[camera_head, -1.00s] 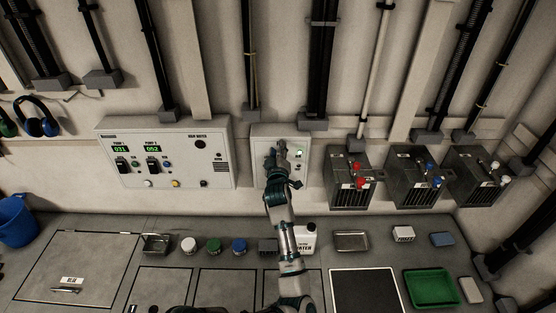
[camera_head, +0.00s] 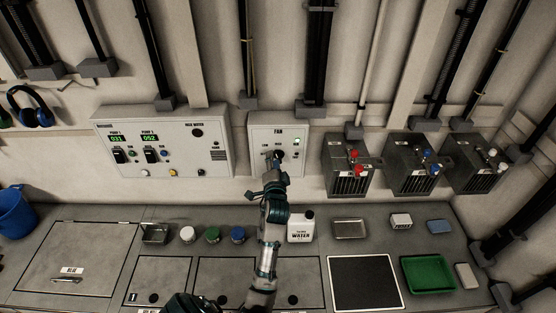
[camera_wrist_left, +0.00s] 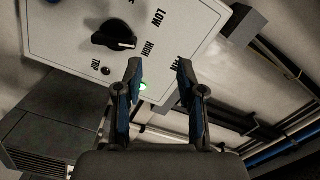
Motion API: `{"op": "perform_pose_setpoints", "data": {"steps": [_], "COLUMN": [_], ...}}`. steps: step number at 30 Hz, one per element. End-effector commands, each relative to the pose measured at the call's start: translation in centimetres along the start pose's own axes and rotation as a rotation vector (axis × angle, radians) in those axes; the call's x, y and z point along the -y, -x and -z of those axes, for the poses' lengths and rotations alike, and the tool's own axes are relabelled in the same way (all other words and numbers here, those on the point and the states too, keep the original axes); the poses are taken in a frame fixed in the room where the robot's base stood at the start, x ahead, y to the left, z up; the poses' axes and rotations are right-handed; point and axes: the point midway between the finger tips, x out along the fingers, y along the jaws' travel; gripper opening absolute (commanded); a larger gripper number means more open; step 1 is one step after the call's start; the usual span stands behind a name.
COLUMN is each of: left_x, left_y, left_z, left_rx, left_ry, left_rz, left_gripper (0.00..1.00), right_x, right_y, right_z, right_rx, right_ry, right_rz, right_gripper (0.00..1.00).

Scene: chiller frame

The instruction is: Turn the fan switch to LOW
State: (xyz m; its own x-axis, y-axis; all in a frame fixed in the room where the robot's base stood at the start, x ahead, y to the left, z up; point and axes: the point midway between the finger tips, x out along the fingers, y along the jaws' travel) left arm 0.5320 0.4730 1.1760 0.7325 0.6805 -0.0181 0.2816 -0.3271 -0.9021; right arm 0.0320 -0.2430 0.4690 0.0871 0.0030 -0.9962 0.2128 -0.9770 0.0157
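The fan panel (camera_head: 263,134) is a pale box on the wall, marked FAN, LOW and HIGH. Its black switch knob (camera_head: 279,155) is partly hidden by my arm in the head view. In the left wrist view the knob (camera_wrist_left: 112,38) shows clearly, and its white-marked end points toward the HIGH label (camera_wrist_left: 148,50); LOW (camera_wrist_left: 157,17) is beside that. My left gripper (camera_wrist_left: 158,70) is open and empty, its two fingers apart. It is in front of the panel, off to one side of the knob and not around it. My right gripper is not seen.
A green lamp (camera_head: 296,141) is lit on the fan panel. A pump control box (camera_head: 165,165) is on the wall to the left, and valve units (camera_head: 346,178) are to the right. Below, the counter holds a water jug (camera_head: 300,231), small cups and a green tray (camera_head: 429,290).

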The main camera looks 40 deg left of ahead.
Motion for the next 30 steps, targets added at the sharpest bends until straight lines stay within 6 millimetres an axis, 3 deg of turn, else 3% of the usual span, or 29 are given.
{"op": "perform_pose_setpoints", "data": {"steps": [3, 9, 15, 22, 26, 30], "left_x": [-1.5, -3.9, -5.5, -5.9, -5.8, -5.8], "left_y": [2.4, 6.7, 9.7, 9.9, 7.9, 4.7], "left_z": [-0.5, -1.0, -1.3, -1.3, -1.2, -1.1], "left_rx": [-0.005, -0.021, -0.039, -0.043, -0.041, -0.040], "left_ry": [-0.441, -1.135, -1.578, -1.710, -1.709, -1.707], "left_rz": [0.003, 0.016, 0.033, 0.041, 0.041, 0.039], "left_gripper": [0.39, 0.39, 0.39, 0.39, 0.39, 0.39], "right_x": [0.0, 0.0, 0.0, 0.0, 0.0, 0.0], "right_y": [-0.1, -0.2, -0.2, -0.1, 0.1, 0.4], "right_z": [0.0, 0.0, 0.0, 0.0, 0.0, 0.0], "right_rx": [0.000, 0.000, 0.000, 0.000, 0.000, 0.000], "right_ry": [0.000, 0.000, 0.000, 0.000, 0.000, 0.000], "right_rz": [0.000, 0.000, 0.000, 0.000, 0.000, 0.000], "right_gripper": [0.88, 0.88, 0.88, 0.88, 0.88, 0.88]}}
